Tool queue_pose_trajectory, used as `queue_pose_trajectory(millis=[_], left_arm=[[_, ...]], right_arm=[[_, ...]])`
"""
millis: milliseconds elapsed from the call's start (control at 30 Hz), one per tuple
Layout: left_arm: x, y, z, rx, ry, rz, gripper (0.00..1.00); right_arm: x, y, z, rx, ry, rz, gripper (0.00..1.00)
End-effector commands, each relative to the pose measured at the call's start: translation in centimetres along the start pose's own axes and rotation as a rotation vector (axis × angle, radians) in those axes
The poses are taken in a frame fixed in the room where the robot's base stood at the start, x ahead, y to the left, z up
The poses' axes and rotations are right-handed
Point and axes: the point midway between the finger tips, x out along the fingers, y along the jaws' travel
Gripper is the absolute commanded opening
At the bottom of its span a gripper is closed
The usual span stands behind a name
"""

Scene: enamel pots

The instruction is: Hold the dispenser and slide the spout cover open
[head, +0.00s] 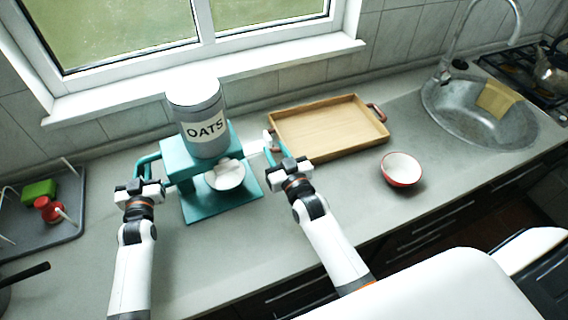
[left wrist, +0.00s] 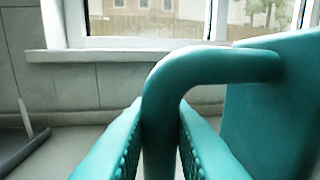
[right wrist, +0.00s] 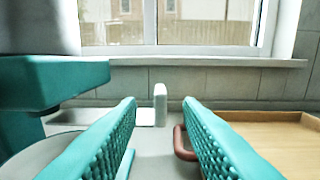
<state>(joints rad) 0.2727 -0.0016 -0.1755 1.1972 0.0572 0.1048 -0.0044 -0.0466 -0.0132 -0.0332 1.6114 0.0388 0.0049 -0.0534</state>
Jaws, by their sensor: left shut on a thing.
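The teal dispenser (head: 180,158) with its grey OATS canister (head: 203,125) stands upright on the counter. My left gripper (head: 140,182) is shut on the teal handle at the dispenser's left side; this handle (left wrist: 160,90) runs between the fingers in the left wrist view. The white spout cover (head: 252,148) sticks out to the right of the dispenser, ending in an upright tab (right wrist: 160,104). My right gripper (right wrist: 160,122) is open and empty, with the tab showing between its fingertips, apart from both. A white bowl (head: 226,183) under the spout holds a pale lumpy heap.
A wooden tray (head: 330,128) with reddish handles lies right of the dispenser, close to my right gripper. A red bowl (head: 402,170) stands farther right, before the sink (head: 450,110). A grey rack (head: 70,215) is at left. The front counter is clear.

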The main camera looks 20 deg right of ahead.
Motion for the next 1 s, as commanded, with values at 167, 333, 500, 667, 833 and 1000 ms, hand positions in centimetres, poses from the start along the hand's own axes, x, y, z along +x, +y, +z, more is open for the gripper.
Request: queue_pose_trajectory(millis=[167, 333, 500, 667, 833, 1000], left_arm=[[0.0, 0.0, 0.0, 0.0, 0.0, 0.0, 0.0], [0.0, 0.0, 0.0, 0.0, 0.0, 0.0, 0.0], [0.0, 0.0, 0.0, 0.0, 0.0, 0.0, 0.0], [0.0, 0.0, 0.0, 0.0, 0.001, 0.0, 0.0], [0.0, 0.0, 0.0, 0.0, 0.001, 0.0, 0.24], [0.0, 0.0, 0.0, 0.0, 0.001, 0.0, 0.43]], right_arm=[[-3.6, 0.0, -0.1, -0.001, 0.002, 0.0, 0.33], [-5.4, 0.0, -0.1, -0.001, 0.001, 0.0, 0.33], [-5.9, 0.0, 0.0, 0.0, 0.0, 0.0, 0.33], [-5.9, 0.0, 0.0, 0.0, -0.001, 0.0, 0.33], [-5.9, 0.0, 0.0, 0.0, 0.0, 0.0, 0.33], [-5.8, 0.0, 0.0, 0.0, 0.0, 0.0, 0.33]])
